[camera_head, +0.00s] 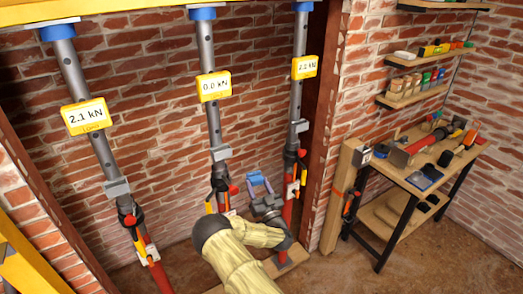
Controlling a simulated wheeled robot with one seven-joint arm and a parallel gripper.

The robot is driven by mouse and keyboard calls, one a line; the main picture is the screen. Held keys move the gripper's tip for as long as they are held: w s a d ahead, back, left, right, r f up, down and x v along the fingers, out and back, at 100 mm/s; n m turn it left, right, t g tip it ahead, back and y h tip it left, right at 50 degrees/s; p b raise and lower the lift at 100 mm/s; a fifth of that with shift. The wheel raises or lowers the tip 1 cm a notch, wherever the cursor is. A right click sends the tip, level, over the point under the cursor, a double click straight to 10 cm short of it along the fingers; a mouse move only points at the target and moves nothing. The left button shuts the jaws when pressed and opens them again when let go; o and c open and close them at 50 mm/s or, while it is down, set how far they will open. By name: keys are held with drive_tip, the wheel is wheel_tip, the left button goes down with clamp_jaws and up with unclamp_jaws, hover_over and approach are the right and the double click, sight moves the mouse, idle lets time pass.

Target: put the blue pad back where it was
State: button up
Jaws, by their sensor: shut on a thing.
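My gripper (261,186) is low in front of the wall, between the middle prop (212,125) and the right prop (297,110). It is shut, and a small light-blue piece (256,179) shows at its jaws. This looks like the blue pad, but it is small and partly hidden by the fingers. Blue blocks sit at the tops of the left prop (63,32), the middle prop (201,13) and the right prop (303,6). The middle prop's yellow display (214,86) reads 0.0 kN; the left one (84,117) reads 2.1 kN.
A wooden workbench (398,158) at the right holds tools, dark items and a blue flat item (419,181). Wall shelves (414,97) hang above it. A wooden post (344,200) stands beside the bench. The steel upright (318,110) borders the recess. Floor at lower right is clear.

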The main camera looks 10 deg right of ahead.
drive_tip(key=s+f+m+h+b, duration=0.2)
drive_tip(key=s+f+h+b, duration=0.1)
drive_tip(key=s+f, duration=1.1)
drive_tip(key=shift+s+d+f+m+t+h+b, duration=0.15)
drive_tip(key=shift+s+d+m+t+h+b, duration=0.2)
drive_tip(key=shift+s+h, duration=0.65)
drive_tip(key=shift+s, duration=0.1)
